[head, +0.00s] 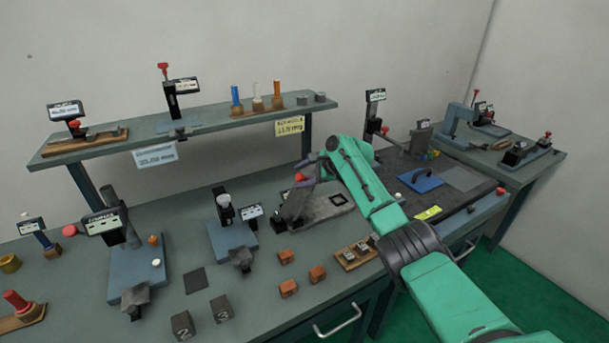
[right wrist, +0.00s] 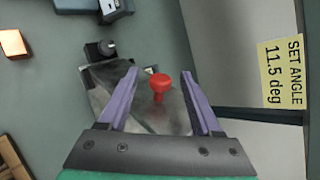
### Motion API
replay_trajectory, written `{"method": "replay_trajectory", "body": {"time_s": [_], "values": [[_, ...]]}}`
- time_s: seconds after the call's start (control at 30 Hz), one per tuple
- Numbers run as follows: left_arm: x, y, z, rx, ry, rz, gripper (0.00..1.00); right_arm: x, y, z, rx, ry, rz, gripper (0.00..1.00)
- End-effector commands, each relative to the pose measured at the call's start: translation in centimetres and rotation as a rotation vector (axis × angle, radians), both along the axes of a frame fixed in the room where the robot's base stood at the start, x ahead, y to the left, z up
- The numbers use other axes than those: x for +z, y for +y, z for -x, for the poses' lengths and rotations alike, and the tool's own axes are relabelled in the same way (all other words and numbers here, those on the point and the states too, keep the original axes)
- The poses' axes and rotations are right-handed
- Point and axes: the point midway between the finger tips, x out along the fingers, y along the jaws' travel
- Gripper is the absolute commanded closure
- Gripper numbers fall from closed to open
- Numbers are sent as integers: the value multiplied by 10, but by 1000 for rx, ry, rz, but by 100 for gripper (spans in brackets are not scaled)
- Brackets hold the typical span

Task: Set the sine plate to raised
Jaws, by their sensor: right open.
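What looks like the sine plate (head: 325,210) is a grey metal unit on the bench in the middle of the head view, partly hidden by my right gripper. In the right wrist view the red knob (right wrist: 158,84) shows between the fingers, over a shiny metal plate (right wrist: 107,78). My right gripper (head: 308,170) is open around the knob, with a gap on both sides; the fingers (right wrist: 159,73) also show in the right wrist view. My left gripper is out of view.
A yellow label (right wrist: 281,73) reads "SET ANGLE 11.5 deg". A shelf (head: 210,125) stands behind the unit. Copper-coloured blocks (head: 288,288) and a wooden tray (head: 357,254) lie in front. A clamp stand (head: 230,238) is to the left, a blue plate (head: 421,181) to the right.

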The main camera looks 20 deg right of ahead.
Motion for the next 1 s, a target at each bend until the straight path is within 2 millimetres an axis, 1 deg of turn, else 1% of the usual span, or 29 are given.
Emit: {"method": "replay_trajectory", "body": {"time_s": [0.17,0.27,0.37,0.5,0.6,0.7,0.8,1.0], "values": [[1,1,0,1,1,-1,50,7,-5,7,0,-1,-1,34],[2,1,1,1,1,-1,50,15,-11,17,1,-2,1,34],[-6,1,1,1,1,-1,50,27,-21,34,0,-2,2,34],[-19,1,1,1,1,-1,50,51,-38,63,-2,-2,6,34],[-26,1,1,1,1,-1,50,68,-48,80,-1,-2,4,34],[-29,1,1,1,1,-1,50,80,-54,92,-1,0,2,34],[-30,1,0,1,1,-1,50,86,-57,98,0,1,1,34],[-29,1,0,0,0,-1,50,89,-57,99,1,2,0,34]]}}
